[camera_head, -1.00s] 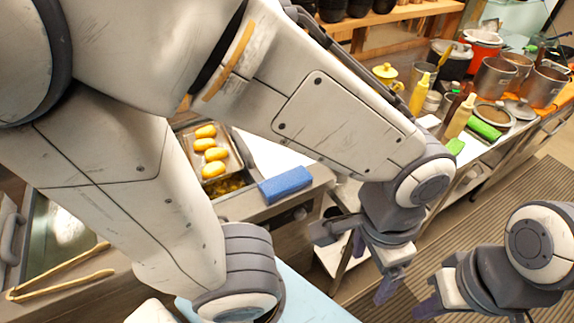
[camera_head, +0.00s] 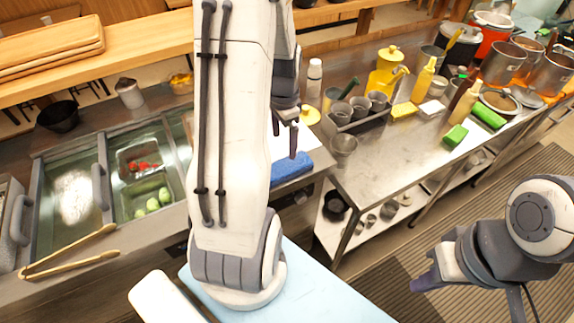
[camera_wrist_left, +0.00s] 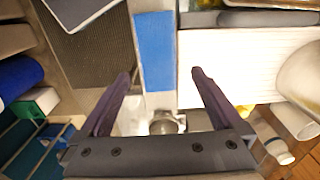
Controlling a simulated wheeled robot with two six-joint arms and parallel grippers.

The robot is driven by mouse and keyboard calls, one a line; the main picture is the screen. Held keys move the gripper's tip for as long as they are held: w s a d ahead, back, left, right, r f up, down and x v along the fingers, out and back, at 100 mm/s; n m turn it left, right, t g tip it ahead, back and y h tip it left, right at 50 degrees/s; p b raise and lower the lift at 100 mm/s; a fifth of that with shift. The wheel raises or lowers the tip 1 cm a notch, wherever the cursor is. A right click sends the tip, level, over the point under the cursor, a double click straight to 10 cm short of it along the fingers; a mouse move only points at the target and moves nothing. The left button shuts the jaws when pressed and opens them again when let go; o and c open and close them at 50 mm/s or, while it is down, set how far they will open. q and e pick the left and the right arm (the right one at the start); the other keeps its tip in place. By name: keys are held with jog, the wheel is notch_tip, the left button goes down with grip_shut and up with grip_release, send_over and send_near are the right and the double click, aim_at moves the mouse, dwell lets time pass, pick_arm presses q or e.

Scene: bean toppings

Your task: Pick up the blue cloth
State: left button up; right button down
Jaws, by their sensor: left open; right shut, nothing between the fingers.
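The blue cloth (camera_head: 292,169) is a flat blue block on the counter edge, right of my left arm and partly hidden by it in the head view. In the left wrist view the cloth (camera_wrist_left: 154,48) lies upright in the picture, between the lines of the two fingers and beyond their tips. My left gripper (camera_head: 284,133) is open and empty, above and a little behind the cloth in the head view. It also shows in the left wrist view (camera_wrist_left: 160,74), apart from the cloth. My right gripper (camera_head: 428,281) is shut and empty at the lower right, far from the cloth.
Wooden tongs (camera_head: 68,259) lie at the left counter edge. Sunken food trays (camera_head: 122,200) are left of my arm. A steel side table (camera_head: 395,150) with cups, bottles and a green cloth (camera_head: 455,135) stands right. A light blue surface (camera_head: 320,290) lies in front.

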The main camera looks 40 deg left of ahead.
pick_arm(q)
send_over(286, 164)
jog(key=f, duration=0.4)
jog(key=shift+s+a+f+p, duration=0.15)
jog(key=shift+a+p, duration=0.05)
jog(key=shift+p, duration=0.1)
jog(key=f+p, duration=0.1)
jog(key=f, duration=0.3)
jog(key=shift+d+f+p, duration=0.2)
jog(key=shift+f+p, duration=0.05)
jog(key=shift+p, duration=0.15)
jog(key=shift+f, duration=0.4)
jog(key=c, duration=1.1)
jog(key=shift+r, duration=0.15)
